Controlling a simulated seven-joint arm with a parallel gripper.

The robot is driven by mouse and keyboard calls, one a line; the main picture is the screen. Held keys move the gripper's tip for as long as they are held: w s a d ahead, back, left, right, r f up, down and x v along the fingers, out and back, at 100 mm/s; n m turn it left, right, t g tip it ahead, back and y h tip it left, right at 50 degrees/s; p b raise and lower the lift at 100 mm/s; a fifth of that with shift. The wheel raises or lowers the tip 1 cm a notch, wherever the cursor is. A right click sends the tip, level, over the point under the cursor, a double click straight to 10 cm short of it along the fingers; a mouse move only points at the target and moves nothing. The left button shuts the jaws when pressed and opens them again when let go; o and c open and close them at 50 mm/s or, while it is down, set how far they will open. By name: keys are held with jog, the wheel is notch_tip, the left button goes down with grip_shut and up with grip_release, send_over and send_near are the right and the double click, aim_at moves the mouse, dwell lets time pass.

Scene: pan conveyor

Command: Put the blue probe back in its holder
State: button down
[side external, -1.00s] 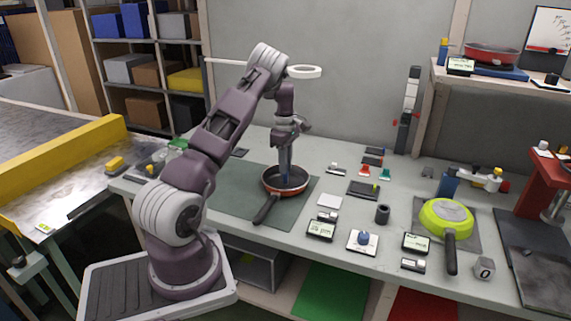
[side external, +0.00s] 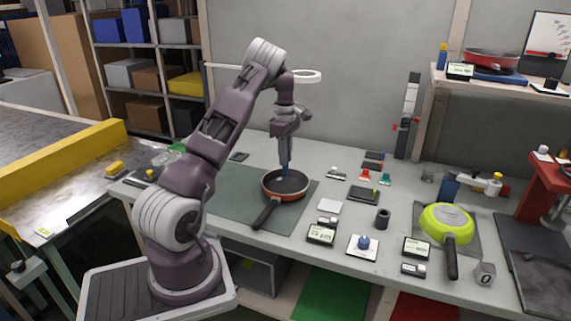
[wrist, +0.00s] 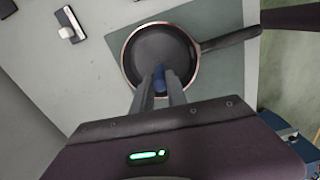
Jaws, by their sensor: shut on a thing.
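My gripper (side external: 285,163) is shut on the blue probe (wrist: 159,77), over the orange-rimmed dark pan (side external: 270,189). The probe also shows as a small blue bit below the fingers in the side view (side external: 285,172). In the wrist view it points down at the pan's inside (wrist: 155,48), near the rim closest to my gripper. I cannot tell whether its tip touches the pan. A dark hollow cylinder (side external: 382,218) stands upright on the table, right of the pan; it looks like the holder. A gauge with a lit display (side external: 321,234) lies in front of the pan.
The pan sits on a green mat (side external: 226,188), handle toward the front. A white plate with a blue knob (side external: 363,247) and another display box (side external: 416,248) lie near the cylinder. A lime-green pan (side external: 447,222) is at right. Several small blocks lie farther back.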

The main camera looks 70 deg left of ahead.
jog(key=shift+r, duration=1.15)
